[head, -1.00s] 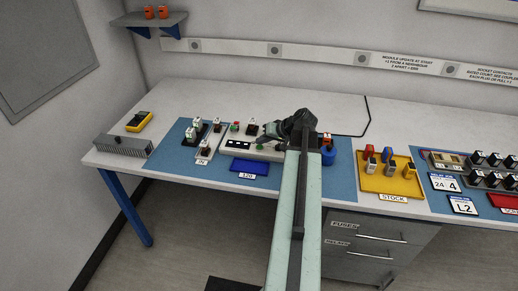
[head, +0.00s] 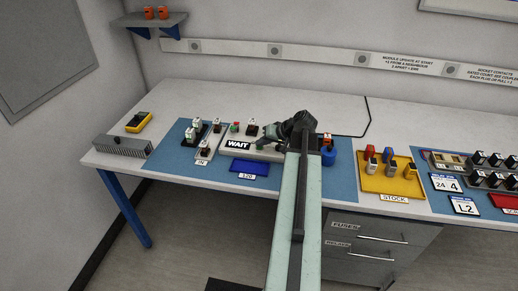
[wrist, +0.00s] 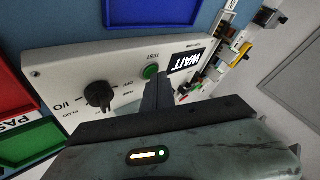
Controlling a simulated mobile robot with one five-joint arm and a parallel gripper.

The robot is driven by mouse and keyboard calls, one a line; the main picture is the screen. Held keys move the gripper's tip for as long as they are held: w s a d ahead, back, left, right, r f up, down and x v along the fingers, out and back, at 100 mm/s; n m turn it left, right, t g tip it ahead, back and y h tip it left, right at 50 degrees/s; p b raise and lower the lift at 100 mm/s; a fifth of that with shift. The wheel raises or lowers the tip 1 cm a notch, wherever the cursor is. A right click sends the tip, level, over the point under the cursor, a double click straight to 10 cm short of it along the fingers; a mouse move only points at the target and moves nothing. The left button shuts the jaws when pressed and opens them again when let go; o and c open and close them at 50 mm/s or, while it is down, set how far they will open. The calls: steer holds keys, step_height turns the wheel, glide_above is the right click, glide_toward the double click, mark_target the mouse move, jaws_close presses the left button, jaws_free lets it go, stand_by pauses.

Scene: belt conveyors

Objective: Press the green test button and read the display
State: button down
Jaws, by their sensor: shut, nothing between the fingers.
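The green test button (wrist: 151,72) sits on a pale panel (wrist: 65,62) under the label TEST in the wrist view. Beside it the display (wrist: 188,62) reads WAIT; the display in the head view (head: 238,143) reads the same. My gripper (wrist: 158,84) is shut and empty, its dark fingertips right by the button. I cannot tell whether they touch it. In the head view my gripper (head: 263,138) reaches over the panel, and I cannot make out the button there.
A black rotary knob (wrist: 99,95) marked I/O stands on the panel. Blue (wrist: 145,12) and green (wrist: 28,143) trays lie near it. Small modules (head: 195,133) stand left of the panel. A yellow stock tray (head: 388,187) lies to the right. The rear bench is mostly clear.

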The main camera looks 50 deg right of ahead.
mark_target(261, 148)
stand_by(0.3)
steer(key=shift+r+p, duration=0.75)
steer(key=shift+p, duration=0.1)
steer(key=shift+r, duration=0.1)
step_height(261, 148, up, 5)
steer(key=p, duration=0.5)
stand_by(0.3)
